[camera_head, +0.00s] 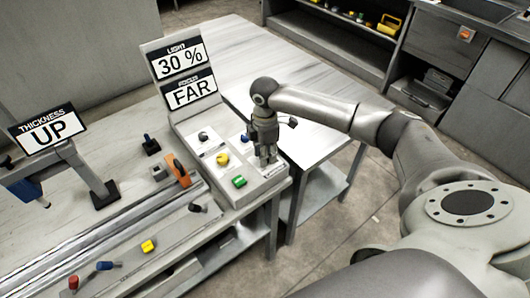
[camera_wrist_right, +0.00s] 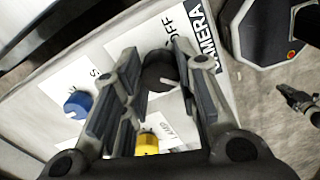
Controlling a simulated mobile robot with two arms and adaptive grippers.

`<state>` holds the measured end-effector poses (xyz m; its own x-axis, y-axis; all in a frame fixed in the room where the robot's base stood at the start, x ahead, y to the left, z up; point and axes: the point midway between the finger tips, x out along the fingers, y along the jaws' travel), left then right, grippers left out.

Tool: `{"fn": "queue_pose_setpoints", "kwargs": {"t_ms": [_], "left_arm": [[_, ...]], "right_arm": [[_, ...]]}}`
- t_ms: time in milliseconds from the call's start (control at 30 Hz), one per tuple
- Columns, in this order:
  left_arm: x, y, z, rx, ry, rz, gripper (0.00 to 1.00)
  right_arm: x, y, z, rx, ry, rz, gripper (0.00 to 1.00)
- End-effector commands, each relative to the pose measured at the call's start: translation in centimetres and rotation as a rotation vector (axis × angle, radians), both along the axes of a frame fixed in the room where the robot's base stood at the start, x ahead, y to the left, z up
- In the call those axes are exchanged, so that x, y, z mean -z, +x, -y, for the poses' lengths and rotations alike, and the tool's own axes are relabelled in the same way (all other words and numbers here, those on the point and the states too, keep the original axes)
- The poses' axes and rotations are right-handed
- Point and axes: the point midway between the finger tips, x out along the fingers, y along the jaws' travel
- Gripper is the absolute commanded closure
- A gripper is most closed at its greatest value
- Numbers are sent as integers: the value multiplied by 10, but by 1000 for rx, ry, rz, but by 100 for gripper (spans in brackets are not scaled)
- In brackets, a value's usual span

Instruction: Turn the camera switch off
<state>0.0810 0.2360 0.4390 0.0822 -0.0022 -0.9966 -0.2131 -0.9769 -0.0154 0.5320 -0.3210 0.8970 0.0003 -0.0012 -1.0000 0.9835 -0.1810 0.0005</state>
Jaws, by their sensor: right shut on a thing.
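The camera switch is a dark round knob (camera_wrist_right: 158,72) on the pale control panel (camera_wrist_right: 130,30). The words CAMERA and OFF are printed beside it in the right wrist view. My right gripper (camera_head: 265,158) points down at the right side of the panel. In the right wrist view its two fingers (camera_wrist_right: 158,64) stand on either side of the knob, shut on it. A pale pointer mark shows on the knob; its exact setting is hard to read. In the head view the gripper hides the knob. My left gripper is in neither view.
A blue knob (camera_wrist_right: 77,104) and a yellow knob (camera_wrist_right: 147,143) sit close to the fingers. A green knob (camera_head: 239,181) and a black knob (camera_head: 203,136) are also on the panel. Signs read 30 % (camera_head: 180,62) and FAR (camera_head: 191,93). An orange-handled tool (camera_head: 178,171) lies left.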

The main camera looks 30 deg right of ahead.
Motion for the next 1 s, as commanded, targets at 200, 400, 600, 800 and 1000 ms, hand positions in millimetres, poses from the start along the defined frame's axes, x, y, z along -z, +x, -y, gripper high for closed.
{"fn": "queue_pose_setpoints", "kwargs": {"t_ms": [200, 400, 600, 800, 1000], "left_arm": [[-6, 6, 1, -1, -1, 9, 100], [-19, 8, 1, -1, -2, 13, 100], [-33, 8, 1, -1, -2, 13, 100], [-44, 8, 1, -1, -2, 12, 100], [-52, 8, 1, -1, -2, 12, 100]], "right_arm": [[-1, 0, -1, -41, 1, -2, 95], [-3, 0, -1, -152, 3, -2, 95], [-3, -1, -2, -326, 4, -3, 95], [-2, -1, -1, -515, 4, -3, 95], [-1, -1, -2, -706, 4, -1, 95]]}}
